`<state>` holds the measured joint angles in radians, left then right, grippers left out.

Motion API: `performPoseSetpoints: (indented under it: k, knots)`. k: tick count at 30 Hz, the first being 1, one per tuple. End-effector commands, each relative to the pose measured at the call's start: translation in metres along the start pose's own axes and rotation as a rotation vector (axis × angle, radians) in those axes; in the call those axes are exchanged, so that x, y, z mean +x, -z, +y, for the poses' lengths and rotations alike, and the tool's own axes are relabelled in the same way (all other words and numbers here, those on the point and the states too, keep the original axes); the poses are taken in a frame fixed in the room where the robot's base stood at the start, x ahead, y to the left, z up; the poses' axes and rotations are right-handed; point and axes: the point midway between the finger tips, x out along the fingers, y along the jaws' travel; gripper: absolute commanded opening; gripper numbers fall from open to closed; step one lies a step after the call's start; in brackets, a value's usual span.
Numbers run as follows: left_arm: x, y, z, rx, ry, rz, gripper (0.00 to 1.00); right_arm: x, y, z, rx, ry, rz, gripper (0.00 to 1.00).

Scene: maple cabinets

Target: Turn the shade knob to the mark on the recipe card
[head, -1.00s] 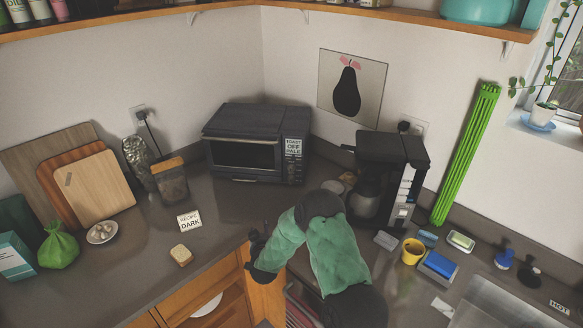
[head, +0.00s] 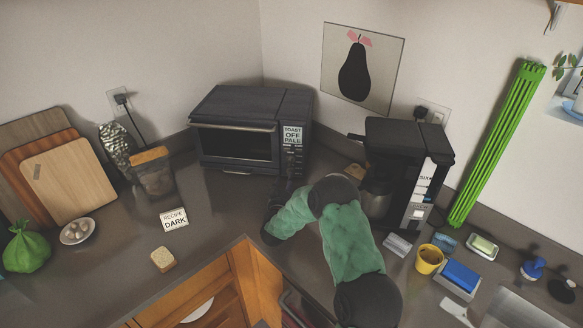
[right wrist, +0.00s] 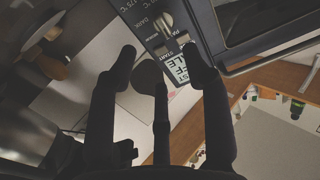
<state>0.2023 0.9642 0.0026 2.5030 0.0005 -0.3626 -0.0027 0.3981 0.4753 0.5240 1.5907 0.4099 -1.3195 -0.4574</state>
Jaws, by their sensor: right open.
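The recipe card (head: 174,219) stands on the counter and reads "RECIPE DARK". The dark toaster oven (head: 235,134) stands in the corner. A white label (head: 292,136) on its right-hand panel reads "TOAST OFF PALE"; it also shows upside down in the right wrist view (right wrist: 181,68). In that view a pale knob (right wrist: 166,21) sits on the panel near the word "DARK", with another pale knob close by. My right gripper (right wrist: 158,62) is open and empty, its fingers spread just in front of the panel. It is small and dark in the head view (head: 287,188). My left gripper is out of view.
A coffee maker (head: 405,170) stands right of my right arm. A slice of bread (head: 163,259) lies near the counter's front edge. A yellow mug (head: 429,259) and blue sponge (head: 461,275) are at the right. The counter between card and oven is clear.

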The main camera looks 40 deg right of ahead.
Motion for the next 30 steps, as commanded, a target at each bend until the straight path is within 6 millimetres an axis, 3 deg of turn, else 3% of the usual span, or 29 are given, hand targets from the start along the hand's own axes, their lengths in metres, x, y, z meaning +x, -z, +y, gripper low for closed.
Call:
performPoseSetpoints:
  k: [8, 21, 30]
  knots:
    - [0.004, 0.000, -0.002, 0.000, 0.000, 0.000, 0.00, 0.020, -0.002, 0.001, 0.002, -0.003, 0.003, 0.49]
    - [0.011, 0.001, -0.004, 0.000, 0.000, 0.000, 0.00, 0.092, -0.002, 0.000, 0.001, -0.001, 0.002, 0.49]
    - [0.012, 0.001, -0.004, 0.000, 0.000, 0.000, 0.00, 0.108, -0.001, 0.000, 0.001, 0.000, 0.002, 0.49]
